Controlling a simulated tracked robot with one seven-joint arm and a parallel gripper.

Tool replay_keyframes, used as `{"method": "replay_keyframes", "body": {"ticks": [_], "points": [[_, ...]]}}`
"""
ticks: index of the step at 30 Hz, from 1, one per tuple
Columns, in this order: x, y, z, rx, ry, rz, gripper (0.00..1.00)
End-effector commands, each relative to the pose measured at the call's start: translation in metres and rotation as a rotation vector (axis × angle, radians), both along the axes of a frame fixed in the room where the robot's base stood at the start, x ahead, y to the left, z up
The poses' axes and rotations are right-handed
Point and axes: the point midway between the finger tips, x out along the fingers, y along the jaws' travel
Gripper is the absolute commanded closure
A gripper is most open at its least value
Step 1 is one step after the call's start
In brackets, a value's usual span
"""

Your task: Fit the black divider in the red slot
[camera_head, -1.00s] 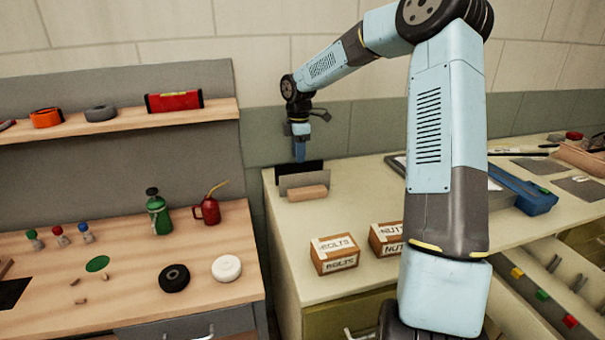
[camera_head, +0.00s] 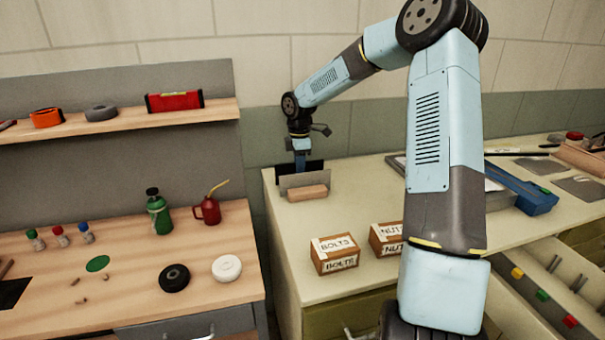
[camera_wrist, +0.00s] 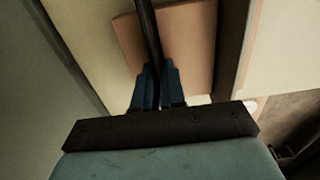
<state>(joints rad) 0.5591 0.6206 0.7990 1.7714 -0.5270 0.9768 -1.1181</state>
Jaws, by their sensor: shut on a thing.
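The black divider (camera_head: 316,167) stands upright behind a grey plate at the back left corner of the right-hand bench. My gripper (camera_head: 301,165) is down at the divider's top edge, and its fingertips are partly hidden in the head view. In the wrist view my gripper (camera_wrist: 156,84) is shut on the thin dark divider (camera_wrist: 147,28), which runs between the blue fingers. A red marker (camera_head: 570,320) sits in the open drawer at the lower right, beyond green and yellow markers. The slot beside it is hard to make out.
The grey plate (camera_head: 305,181) and a wooden block (camera_head: 307,193) stand just in front of the divider. Boxes of bolts (camera_head: 335,254) and nuts (camera_head: 386,238) sit nearer on the bench. A blue tool (camera_head: 530,195) lies to the right.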

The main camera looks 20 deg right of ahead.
Motion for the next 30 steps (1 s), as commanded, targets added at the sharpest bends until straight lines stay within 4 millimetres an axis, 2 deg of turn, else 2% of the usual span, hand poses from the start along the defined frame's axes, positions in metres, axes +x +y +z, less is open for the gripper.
{"method": "replay_keyframes", "body": {"ticks": [13, 17, 22, 30], "points": [[0.000, 0.000, 0.001, 0.000, -0.001, 0.000, 1.00], [0.001, 0.000, 0.008, -0.001, -0.002, -0.001, 1.00], [0.000, 0.000, 0.035, -0.001, -0.004, -0.001, 1.00], [-0.032, -0.033, 0.086, -0.003, -0.004, -0.004, 1.00]]}}
